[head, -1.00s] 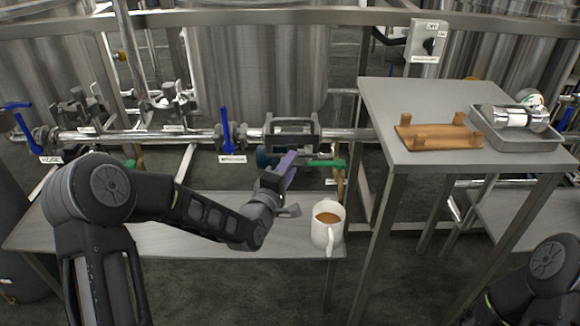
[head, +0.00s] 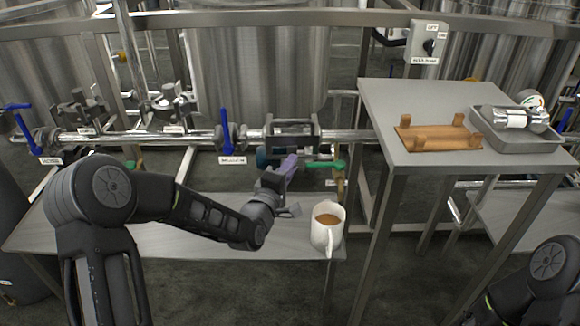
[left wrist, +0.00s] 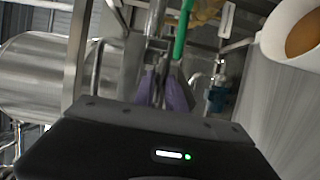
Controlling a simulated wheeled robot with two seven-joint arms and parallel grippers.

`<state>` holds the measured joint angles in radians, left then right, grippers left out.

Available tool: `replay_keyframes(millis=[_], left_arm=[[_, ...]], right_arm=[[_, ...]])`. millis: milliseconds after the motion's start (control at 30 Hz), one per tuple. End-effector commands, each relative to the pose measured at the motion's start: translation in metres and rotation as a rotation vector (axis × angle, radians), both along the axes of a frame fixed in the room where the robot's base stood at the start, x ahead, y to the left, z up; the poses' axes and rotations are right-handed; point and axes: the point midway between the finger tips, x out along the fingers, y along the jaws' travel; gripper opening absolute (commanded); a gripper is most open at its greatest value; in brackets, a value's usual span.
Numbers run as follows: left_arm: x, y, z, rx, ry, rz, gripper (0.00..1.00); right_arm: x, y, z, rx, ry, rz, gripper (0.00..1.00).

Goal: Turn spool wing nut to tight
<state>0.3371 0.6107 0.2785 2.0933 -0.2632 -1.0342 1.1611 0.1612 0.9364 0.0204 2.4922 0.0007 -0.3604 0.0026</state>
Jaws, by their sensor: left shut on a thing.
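My left gripper (head: 289,163) reaches up from the front table to the underside of the spool section (head: 291,127) in the horizontal steel pipe. Its purple fingertips are closed on a small part there, apparently the spool's wing nut, which the fingers hide almost wholly. In the left wrist view, the purple fingers (left wrist: 164,92) stand close together on a thin metal piece under the pipework. How far the nut is turned cannot be seen. Of my right arm only a link shows at the lower right; its gripper is out of view.
A white mug (head: 327,228) with brown drink stands on the low table (head: 180,230), close right of my left gripper. A green handle (head: 325,165) lies just right of the fingers. A blue valve handle (head: 226,130) stands left. A higher table (head: 385,100) holds a wooden cradle (head: 438,137) and grey tray (head: 520,146).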

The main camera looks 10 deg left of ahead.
Motion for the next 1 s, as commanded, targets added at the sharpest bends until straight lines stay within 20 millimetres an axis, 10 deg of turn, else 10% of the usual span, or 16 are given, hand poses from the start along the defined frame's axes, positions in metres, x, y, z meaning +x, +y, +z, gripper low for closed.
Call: replay_keyframes(millis=[1000], left_arm=[[0.0, -0.002, 0.005, 0.427, 0.109, -0.002, 0.0]], right_arm=[[-0.003, 0.002, 0.011, 0.004, 0.005, 0.006, 0.0]])
